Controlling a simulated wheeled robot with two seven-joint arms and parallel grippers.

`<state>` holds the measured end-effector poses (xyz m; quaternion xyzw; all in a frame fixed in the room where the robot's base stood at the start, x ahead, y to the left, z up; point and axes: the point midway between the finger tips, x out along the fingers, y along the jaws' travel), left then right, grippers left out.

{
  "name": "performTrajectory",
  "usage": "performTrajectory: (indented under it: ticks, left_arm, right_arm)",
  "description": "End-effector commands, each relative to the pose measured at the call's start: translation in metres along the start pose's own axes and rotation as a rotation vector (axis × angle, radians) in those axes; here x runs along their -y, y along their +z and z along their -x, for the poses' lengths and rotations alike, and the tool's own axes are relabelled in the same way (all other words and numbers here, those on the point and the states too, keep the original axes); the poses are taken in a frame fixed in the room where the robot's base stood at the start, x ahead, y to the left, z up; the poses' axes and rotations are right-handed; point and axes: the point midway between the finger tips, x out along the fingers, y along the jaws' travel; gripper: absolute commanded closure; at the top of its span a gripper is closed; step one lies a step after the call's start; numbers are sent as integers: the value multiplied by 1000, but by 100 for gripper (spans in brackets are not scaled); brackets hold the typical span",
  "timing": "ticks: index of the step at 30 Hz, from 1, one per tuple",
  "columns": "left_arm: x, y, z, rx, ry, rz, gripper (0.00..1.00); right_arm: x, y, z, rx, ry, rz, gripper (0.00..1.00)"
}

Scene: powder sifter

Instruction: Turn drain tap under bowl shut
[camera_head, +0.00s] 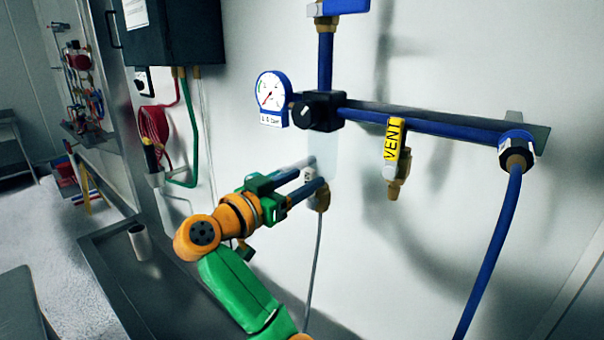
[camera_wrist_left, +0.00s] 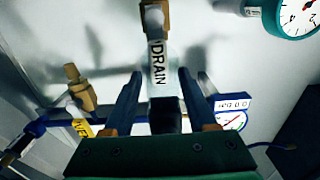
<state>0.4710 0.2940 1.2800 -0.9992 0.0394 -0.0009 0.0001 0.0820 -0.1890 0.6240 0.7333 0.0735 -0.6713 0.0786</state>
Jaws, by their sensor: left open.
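The drain tap (camera_head: 321,198) hangs under the pale translucent bowl (camera_head: 322,150) on the wall pipework. Its brass body is partly hidden behind my left gripper (camera_head: 316,174), whose fingers reach toward it from the left. In the left wrist view the white lever marked DRAIN (camera_wrist_left: 157,62) runs lengthwise between the two open fingers of my left gripper (camera_wrist_left: 160,74). A gap shows on each side of the lever there, and I see no contact. The tap's brass end (camera_wrist_left: 155,15) lies beyond the fingertips. My right gripper is not in view.
A black regulator (camera_head: 318,111) with a round gauge (camera_head: 271,91) sits above the bowl. A yellow VENT lever (camera_head: 393,140) hangs from the blue pipe to the right. A thin grey hose (camera_head: 316,255) drops below the tap. The wall between tap and VENT lever is clear.

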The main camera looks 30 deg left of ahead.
Motion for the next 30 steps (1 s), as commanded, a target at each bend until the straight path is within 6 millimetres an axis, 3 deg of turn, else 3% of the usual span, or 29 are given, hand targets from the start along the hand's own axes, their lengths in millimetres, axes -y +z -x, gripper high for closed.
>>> performTrajectory:
  ticks: [6,13,30]
  left_arm:
    - [0,1,-1,0,0,0,43]
    - [0,1,-1,0,-1,0,100]
    - [0,1,-1,0,0,0,100]
  right_arm:
    - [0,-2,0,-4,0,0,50]
    - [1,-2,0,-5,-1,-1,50]
    - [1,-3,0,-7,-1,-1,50]
